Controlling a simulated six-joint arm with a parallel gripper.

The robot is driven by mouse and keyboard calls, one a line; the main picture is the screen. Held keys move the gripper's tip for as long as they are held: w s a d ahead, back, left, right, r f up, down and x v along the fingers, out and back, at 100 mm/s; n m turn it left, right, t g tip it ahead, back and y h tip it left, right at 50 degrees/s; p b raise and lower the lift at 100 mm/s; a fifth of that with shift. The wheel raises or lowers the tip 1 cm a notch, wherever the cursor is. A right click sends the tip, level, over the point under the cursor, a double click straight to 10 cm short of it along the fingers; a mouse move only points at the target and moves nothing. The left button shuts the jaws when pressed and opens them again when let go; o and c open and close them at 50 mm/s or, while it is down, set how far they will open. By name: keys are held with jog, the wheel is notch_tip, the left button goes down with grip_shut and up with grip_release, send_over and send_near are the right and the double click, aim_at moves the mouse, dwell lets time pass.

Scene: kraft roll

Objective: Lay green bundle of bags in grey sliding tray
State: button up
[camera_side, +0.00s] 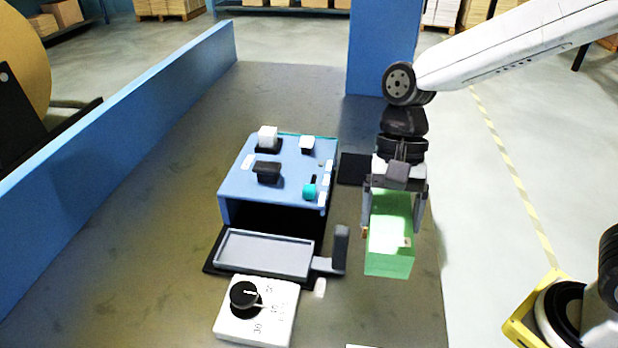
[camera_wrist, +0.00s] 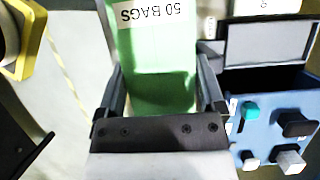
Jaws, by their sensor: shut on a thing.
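The green bundle of bags (camera_side: 390,245) hangs in my gripper (camera_side: 394,200), to the right of the grey tray. My gripper is shut on it, one finger on each side. In the wrist view the green bundle (camera_wrist: 155,60) lies between the fingers (camera_wrist: 165,95) and shows a white label reading "50 BAGS". The grey sliding tray (camera_side: 265,254) is pulled out in front of the blue machine (camera_side: 275,180) and looks empty. Its dark handle (camera_side: 341,247) stands at its right side, near the bundle. The tray (camera_wrist: 268,44) also shows at the upper right of the wrist view.
A white box with a black dial (camera_side: 256,310) sits in front of the tray. Buttons and blocks stand on top of the blue machine. A long blue wall (camera_side: 120,170) borders the left of the dark table (camera_side: 120,260). The table left of the tray is clear.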

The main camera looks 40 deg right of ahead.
aim_at(374, 209)
jog(key=shift+r, duration=0.65)
jog(key=shift+w+a+r+n+g+h, duration=0.15)
jog(key=shift+w+a+n, duration=0.2)
jog(key=shift+w+n, duration=0.25)
jog(key=shift+w+a+r+n+g+h, duration=0.15)
jog(key=shift+w+a+n, duration=0.15)
jog(key=shift+w+n, duration=0.25)
jog(key=w+a+f+n+h, duration=0.1)
jog(key=w+a+n+h, duration=0.5)
jog(key=w+a+n, duration=0.75)
notch_tip(374, 209, down, 6)
jog(key=d+n, duration=0.1)
jog(key=n, duration=0.1)
jog(key=shift+d, duration=0.35)
jog(key=shift+f, duration=2.65)
jog(key=shift+f, duration=0.15)
